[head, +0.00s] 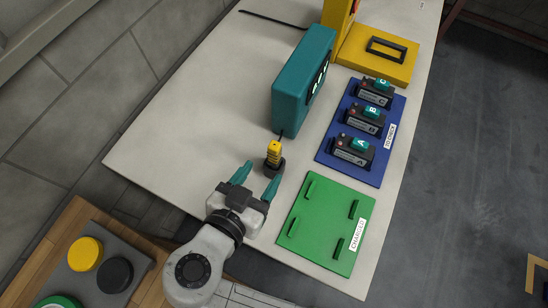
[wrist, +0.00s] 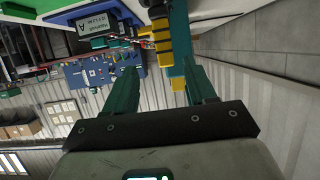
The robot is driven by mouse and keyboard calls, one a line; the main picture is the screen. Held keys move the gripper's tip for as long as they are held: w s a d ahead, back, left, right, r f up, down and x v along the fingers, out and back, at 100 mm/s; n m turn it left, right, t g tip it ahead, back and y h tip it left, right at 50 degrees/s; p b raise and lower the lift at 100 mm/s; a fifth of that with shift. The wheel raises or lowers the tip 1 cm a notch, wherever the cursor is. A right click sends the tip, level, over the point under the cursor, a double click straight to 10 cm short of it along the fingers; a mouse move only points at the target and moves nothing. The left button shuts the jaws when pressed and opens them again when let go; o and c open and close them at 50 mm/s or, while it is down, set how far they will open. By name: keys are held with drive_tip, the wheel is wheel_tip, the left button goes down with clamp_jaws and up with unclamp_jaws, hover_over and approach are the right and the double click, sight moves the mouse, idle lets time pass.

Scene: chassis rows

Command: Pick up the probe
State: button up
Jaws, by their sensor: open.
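The probe (head: 274,152) is a small yellow ribbed handle standing upright in a dark base on the pale table, in front of the teal case. My gripper (head: 257,180) is open and empty, low over the table, with its two teal fingers pointing toward the probe. The probe is just beyond the fingertips and appears apart from them. In the wrist view the yellow handle (wrist: 161,36) shows at the top middle, ahead of the open fingers (wrist: 158,80). Its dark base is partly cut off by the top edge there.
The teal case (head: 302,85) stands close behind the probe. A blue mat (head: 327,150) with three lettered modules and a green charger plate (head: 318,232) lie to the right. A yellow case (head: 355,68) is at the back. The table's left part is clear.

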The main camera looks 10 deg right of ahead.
sight(274, 158)
drive_tip(key=x, duration=0.3)
drive_tip(key=f+x, duration=0.1)
drive_tip(key=x, duration=0.2)
drive_tip(key=shift+s+a, duration=0.15)
drive_tip(key=shift+a+p+x, duration=0.15)
drive_tip(key=shift+p+x, duration=0.4)
drive_tip(key=shift+x, duration=0.75)
drive_tip(key=shift+a+p+x, duration=0.1)
drive_tip(key=shift+p+x, duration=0.45)
drive_tip(key=shift+x, duration=0.75)
clamp_jaws()
drive_tip(key=shift+r, duration=0.15)
